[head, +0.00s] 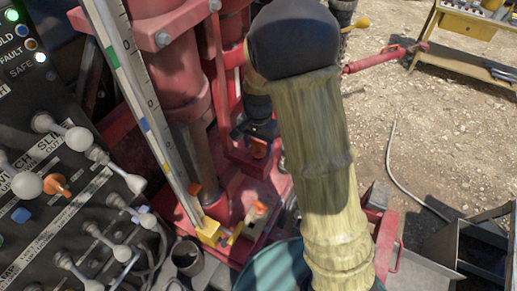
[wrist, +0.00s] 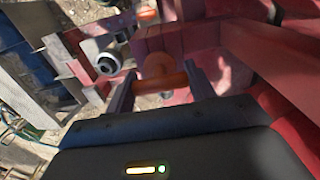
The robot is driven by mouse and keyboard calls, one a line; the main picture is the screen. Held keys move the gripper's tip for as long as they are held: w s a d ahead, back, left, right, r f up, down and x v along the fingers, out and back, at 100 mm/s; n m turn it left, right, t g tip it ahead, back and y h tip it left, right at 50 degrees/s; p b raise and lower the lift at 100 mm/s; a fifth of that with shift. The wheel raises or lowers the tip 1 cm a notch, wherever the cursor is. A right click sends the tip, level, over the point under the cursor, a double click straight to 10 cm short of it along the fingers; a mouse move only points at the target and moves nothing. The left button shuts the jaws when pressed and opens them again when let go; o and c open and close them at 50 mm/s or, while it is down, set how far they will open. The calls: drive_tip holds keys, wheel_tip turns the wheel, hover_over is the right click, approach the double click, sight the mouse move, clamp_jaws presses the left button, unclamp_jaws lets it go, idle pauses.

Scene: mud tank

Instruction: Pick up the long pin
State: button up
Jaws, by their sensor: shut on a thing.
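My gripper (wrist: 160,90) has its two dark fingers closed on the orange handle of a pin (wrist: 158,68), one finger at each side, in the wrist view. In the head view my gripper (head: 257,136) is small, beyond my arm, over the red frame, with the orange handle (head: 259,149) at its tips. I take this for the long pin. Its shaft is hidden, so I cannot tell its length or whether it sits in a hole. Other orange-topped pieces, one left (head: 195,188) and one lower (head: 260,208), stand near the yellow block (head: 210,231).
A control panel with levers (head: 75,170) fills the left. A tall measuring scale (head: 140,100) and red cylinders (head: 172,85) stand beside the gripper. My arm hides the middle right. A yellow table (head: 470,25) stands on open gravel at the upper right.

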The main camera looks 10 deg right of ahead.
wheel_tip(320, 180, up, 8)
drive_tip(key=shift+r+b, duration=0.15)
drive_tip(key=shift+b, duration=0.9)
drive_tip(key=shift+d, duration=0.1)
idle(0.8)
